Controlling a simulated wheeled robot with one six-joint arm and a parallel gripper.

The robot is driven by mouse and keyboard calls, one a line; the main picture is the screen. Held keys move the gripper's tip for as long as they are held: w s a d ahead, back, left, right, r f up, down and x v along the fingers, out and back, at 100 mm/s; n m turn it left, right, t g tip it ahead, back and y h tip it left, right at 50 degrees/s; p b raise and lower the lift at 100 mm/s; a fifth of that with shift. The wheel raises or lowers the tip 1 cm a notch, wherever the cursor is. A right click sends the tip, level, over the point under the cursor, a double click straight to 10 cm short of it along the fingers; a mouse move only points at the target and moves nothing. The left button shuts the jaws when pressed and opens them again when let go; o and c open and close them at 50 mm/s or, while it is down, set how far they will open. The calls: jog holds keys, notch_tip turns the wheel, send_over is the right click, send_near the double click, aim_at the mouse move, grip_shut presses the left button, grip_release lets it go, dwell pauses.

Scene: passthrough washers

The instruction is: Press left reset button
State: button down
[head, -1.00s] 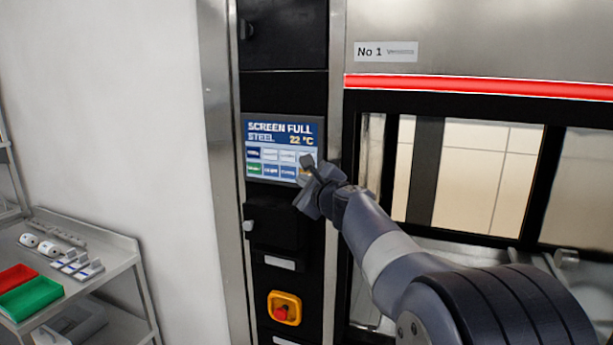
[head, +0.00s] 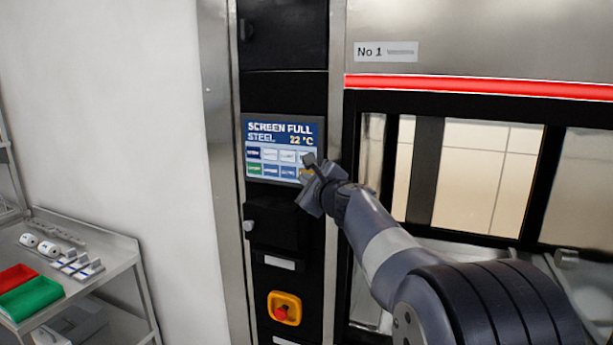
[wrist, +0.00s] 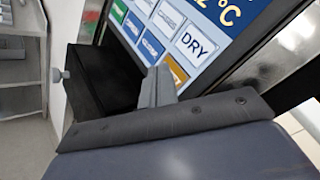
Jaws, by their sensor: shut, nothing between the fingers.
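The washer's touch screen (head: 284,147) reads "SCREEN FULL STEEL" and "22 °C", with two rows of coloured buttons below. I cannot tell which button is the left reset one; the small labels are mostly unreadable. The screen also shows in the wrist view (wrist: 178,30), where a "DRY" button (wrist: 197,41) is legible. My gripper (head: 309,160) is shut and empty at the screen's lower right, covering its right-hand buttons. In the wrist view the gripper's fingers (wrist: 158,84) are together just below the button rows. I cannot tell whether they touch the screen.
A yellow-framed red emergency button (head: 283,309) sits low on the black panel. A black box with a knob (head: 250,226) juts out below the screen. The glass door stands to the right under a red light strip (head: 480,87). A metal cart (head: 120,256) with trays is at left.

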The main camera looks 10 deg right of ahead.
jog(key=shift+w+d, duration=0.15)
dwell(0.5)
jog(key=shift+s+a, duration=0.45)
jog(key=shift+s, duration=0.15)
jog(key=shift+s+a+b, duration=0.35)
jog(key=shift+s+a, duration=0.4)
jog(key=shift+s, duration=0.3)
jog(key=shift+s+a+b, duration=0.35)
jog(key=shift+s+a, duration=0.4)
jog(key=shift+s, duration=0.25)
jog(key=shift+w+d, duration=0.1)
jog(key=shift+s+a, duration=0.6)
jog(key=shift+s, duration=0.2)
jog(key=shift+s+a, duration=0.6)
jog(key=shift+s, duration=0.2)
